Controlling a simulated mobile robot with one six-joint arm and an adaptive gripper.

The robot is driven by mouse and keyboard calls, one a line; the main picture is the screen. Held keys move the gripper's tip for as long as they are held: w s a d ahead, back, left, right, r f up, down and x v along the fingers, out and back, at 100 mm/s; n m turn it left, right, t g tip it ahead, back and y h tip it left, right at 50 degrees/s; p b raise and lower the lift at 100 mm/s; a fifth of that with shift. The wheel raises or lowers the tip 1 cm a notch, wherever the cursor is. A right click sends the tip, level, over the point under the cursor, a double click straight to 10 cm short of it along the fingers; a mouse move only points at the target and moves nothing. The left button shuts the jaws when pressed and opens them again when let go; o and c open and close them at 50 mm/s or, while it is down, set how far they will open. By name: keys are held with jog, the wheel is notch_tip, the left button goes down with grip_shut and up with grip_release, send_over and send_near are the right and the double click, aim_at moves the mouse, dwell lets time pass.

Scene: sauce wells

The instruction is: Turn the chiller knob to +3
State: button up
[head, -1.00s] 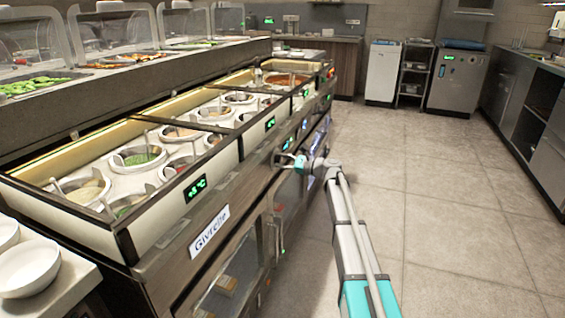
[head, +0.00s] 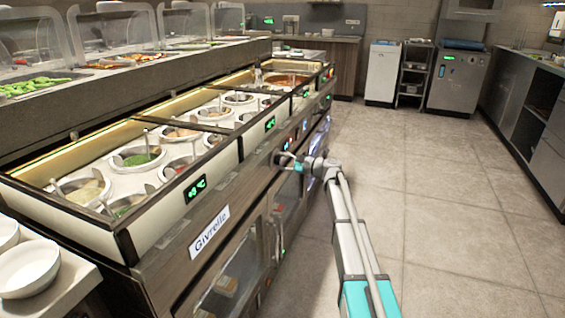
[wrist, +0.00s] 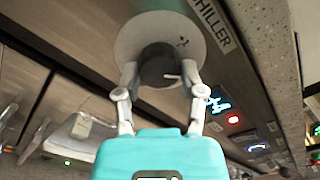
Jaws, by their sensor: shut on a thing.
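The chiller knob is a dark round knob (wrist: 158,66) in front of a pale round dial plate (wrist: 133,42), on the wooden front of the counter. A label reading CHILLER (wrist: 211,22) sits beside the plate. A small mark (wrist: 183,41) on the plate looks like a plus figure, too small to read surely. A white pointer line (wrist: 172,77) shows on the knob's lower right, turned away from that mark. My gripper (wrist: 160,77) is shut on the knob, one finger on each side. In the head view my gripper (head: 290,161) is at the counter front, and the knob is mostly hidden.
Lit displays (wrist: 219,105) and a red light (wrist: 233,119) lie beside the knob. Sauce wells (head: 137,156) are set in the counter top above. White bowls (head: 28,268) stand at the lower left. The floor (head: 430,200) to the right is clear.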

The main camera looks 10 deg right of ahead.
jog(key=shift+a, duration=0.1)
jog(key=o, duration=1.2)
jog(key=shift+c, duration=0.2)
jog(key=v, duration=1.2)
